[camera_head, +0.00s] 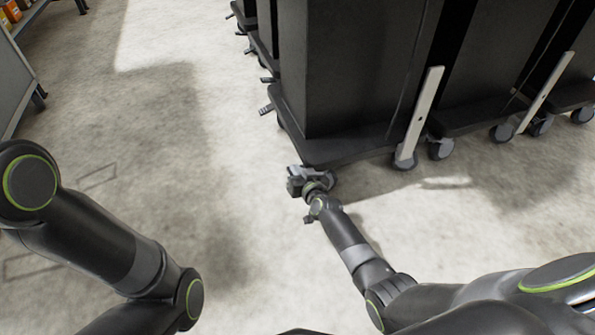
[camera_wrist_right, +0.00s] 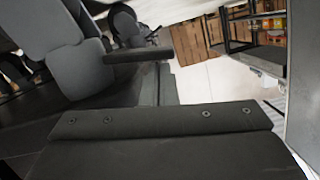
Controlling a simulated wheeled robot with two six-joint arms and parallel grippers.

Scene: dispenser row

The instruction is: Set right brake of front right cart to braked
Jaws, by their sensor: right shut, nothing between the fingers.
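The nearest black cart (camera_head: 345,75) stands at top centre in the head view on a dark base with grey casters. My right gripper (camera_head: 297,183) is shut and empty, low at the near left corner of this cart's base, beside the near caster (camera_head: 327,180). It hides part of the brake there, so I cannot tell the brake's setting or whether I touch it. Another brake pedal (camera_head: 266,109) sticks out at the cart's left side. The right wrist view shows a grey caster (camera_wrist_right: 80,65) close up and a dark bar (camera_wrist_right: 138,56) beside it. My left gripper is out of view.
More black carts (camera_head: 480,70) stand in a row to the right, with upright light bars (camera_head: 420,115) between them. A shelf (camera_head: 18,75) stands at the far left. The pale floor (camera_head: 180,120) left of the carts is clear.

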